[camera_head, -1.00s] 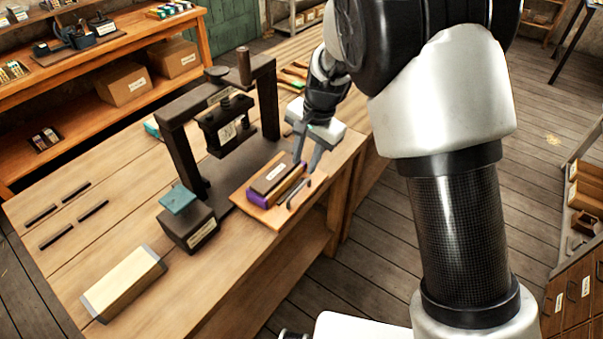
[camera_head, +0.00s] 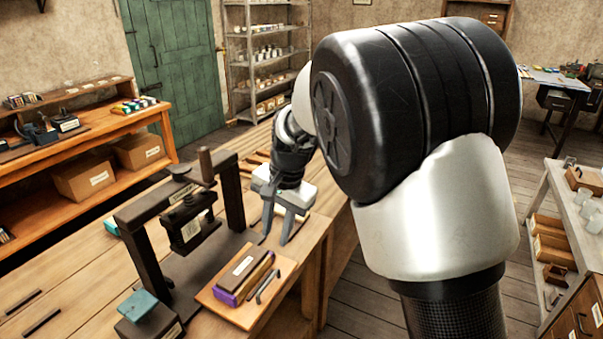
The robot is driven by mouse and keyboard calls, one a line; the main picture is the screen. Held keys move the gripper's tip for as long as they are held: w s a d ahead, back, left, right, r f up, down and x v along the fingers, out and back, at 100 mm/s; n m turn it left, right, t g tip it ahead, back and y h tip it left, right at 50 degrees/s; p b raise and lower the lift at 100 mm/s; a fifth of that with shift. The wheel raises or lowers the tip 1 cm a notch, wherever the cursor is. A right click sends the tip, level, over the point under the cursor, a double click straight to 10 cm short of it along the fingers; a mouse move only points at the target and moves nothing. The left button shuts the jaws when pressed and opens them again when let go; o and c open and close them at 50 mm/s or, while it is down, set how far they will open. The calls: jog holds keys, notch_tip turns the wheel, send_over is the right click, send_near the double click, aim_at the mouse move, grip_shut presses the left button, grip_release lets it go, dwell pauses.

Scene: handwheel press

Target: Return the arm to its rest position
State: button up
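My gripper (camera_head: 277,228) hangs fingers-down over the workbench at the right side of the press. Its two fingers are apart with nothing seen between them. My arm (camera_head: 430,190) rises in the right half of the view, with its large black joint in front. The dark handwheel press (camera_head: 187,230) stands on the bench, left of my gripper. A wooden board (camera_head: 225,309) with a handle lies in front of the press, below and left of the fingers. A brown labelled block and a purple piece (camera_head: 240,285) rest on it.
The wooden workbench (camera_head: 90,266) fills the lower left. A teal-topped dark box (camera_head: 147,315) sits near the press. A shelf bench (camera_head: 85,170) with boxes stands behind. A green door (camera_head: 172,65) and metal rack (camera_head: 262,60) are at the back. Another shelf (camera_head: 560,215) stands right.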

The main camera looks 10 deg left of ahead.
jog(key=s+d+r+n+t, duration=0.2)
jog(key=s+d+r, duration=0.5)
jog(key=d, duration=0.3)
jog(key=s+d+r+n+t, duration=0.1)
jog(key=s+d+r, duration=0.6)
jog(key=d, duration=0.3)
jog(key=s+d+n+t+h+p, duration=0.1)
jog(key=s+d+h, duration=0.1)
jog(key=s+d, duration=0.4)
jog(key=shift+s+f+n+t, duration=0.2)
jog(key=shift+s+n+t, duration=0.15)
jog(key=shift+s, duration=0.9)
